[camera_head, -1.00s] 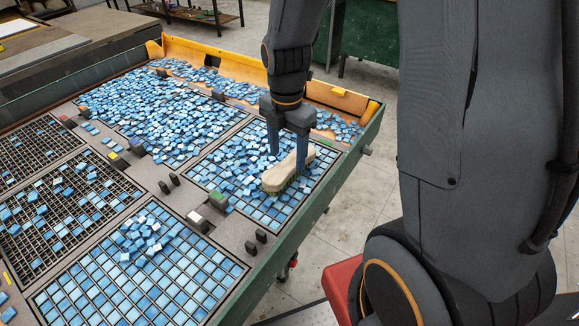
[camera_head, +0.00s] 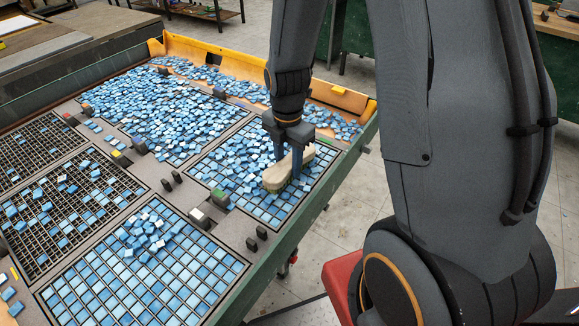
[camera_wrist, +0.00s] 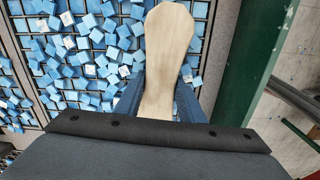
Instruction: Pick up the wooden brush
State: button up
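The wooden brush (camera_head: 277,178) is pale wood with bristles underneath. It lies on loose blue tiles over the far right grid panel. My gripper (camera_head: 288,167) points down at the brush, with one finger on each side of its narrower part. In the wrist view the brush (camera_wrist: 167,50) runs up the middle, its wide rounded end at the top. The blue-grey fingers (camera_wrist: 158,95) press close against both its sides. The finger tips are partly hidden by the brush and the gripper's own body.
Blue tiles (camera_head: 165,105) are heaped over the far panels. A near grid panel (camera_head: 140,285) is mostly filled with tiles. The table's green side rail (camera_head: 320,200) runs to the right of the brush. Small black clips (camera_head: 257,238) stand on the frame.

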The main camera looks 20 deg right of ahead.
aim_at(288, 162)
jog(key=shift+r, duration=0.1)
jog(key=shift+c, duration=0.2)
notch_tip(288, 162, up, 10)
jog(key=shift+f+b, duration=0.1)
jog(key=shift+b, duration=0.75)
